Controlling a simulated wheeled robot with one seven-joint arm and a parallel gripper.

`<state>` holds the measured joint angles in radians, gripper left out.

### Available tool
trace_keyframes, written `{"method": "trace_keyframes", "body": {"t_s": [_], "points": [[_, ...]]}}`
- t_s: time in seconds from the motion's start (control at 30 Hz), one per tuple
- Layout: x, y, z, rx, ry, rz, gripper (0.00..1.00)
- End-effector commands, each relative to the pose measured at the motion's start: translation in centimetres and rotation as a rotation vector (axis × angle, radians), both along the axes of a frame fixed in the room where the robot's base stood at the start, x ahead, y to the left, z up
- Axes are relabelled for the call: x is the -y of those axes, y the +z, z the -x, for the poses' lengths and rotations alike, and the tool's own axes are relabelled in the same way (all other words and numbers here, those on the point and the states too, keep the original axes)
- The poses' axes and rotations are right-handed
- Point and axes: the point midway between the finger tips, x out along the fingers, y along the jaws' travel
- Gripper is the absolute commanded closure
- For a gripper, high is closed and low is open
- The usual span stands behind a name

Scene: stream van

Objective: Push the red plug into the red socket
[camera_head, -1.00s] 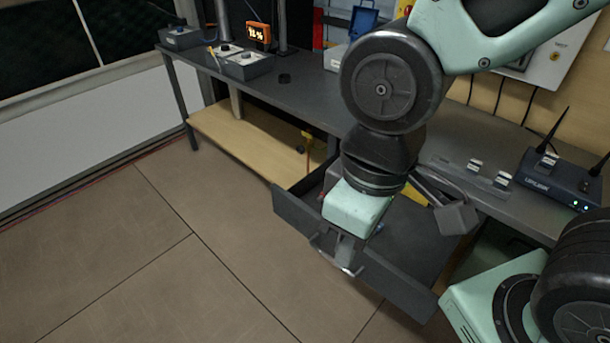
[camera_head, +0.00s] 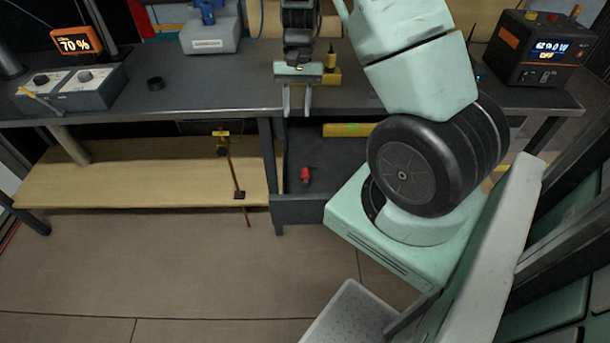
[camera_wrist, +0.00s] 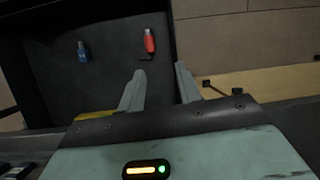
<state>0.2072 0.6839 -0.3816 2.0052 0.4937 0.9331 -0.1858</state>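The red plug (camera_head: 306,175) lies on the floor of an open dark drawer (camera_head: 310,210) under the bench. It also shows in the wrist view (camera_wrist: 149,42), with a blue plug (camera_wrist: 83,52) to its left in the same drawer. My gripper (camera_head: 297,113) is open and empty, with its fingers pointing down near the bench's front edge, above the drawer. In the wrist view the fingertips (camera_wrist: 160,80) are spread and the red plug is beyond them, apart from them. I cannot make out a red socket in either view.
A yellow bar (camera_head: 350,129) lies at the drawer's back. A yellow object (camera_head: 331,72) stands on the bench (camera_head: 210,92) behind my gripper. A grey switch box (camera_head: 75,88) is at left and a power unit (camera_head: 538,48) at right. My arm hides the drawer's right part.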

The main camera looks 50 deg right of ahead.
Motion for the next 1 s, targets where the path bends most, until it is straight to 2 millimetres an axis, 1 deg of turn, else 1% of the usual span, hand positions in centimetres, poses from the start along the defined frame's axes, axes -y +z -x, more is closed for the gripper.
{"method": "trace_keyframes", "body": {"t_s": [0.03,0.07,0.1,0.17,0.27,0.6,0.7,1.0], "points": [[1.5,-0.6,0.4,-0.012,-0.033,0.006,0.66],[2.1,-0.8,0.5,-0.016,-0.047,0.008,0.66],[2.5,-1.2,0.7,-0.02,-0.059,0.01,0.66],[2.8,-1.7,0.9,-0.024,-0.07,0.011,0.66],[2.4,-3.2,1.3,-0.027,-0.073,0.011,0.66],[0.0,-9.6,2.9,-0.027,-0.07,0.011,0.66],[-0.4,-11.1,3.2,-0.025,-0.07,0.012,0.66],[-1.2,-13.2,3.8,-0.025,-0.069,0.011,0.66]]}}
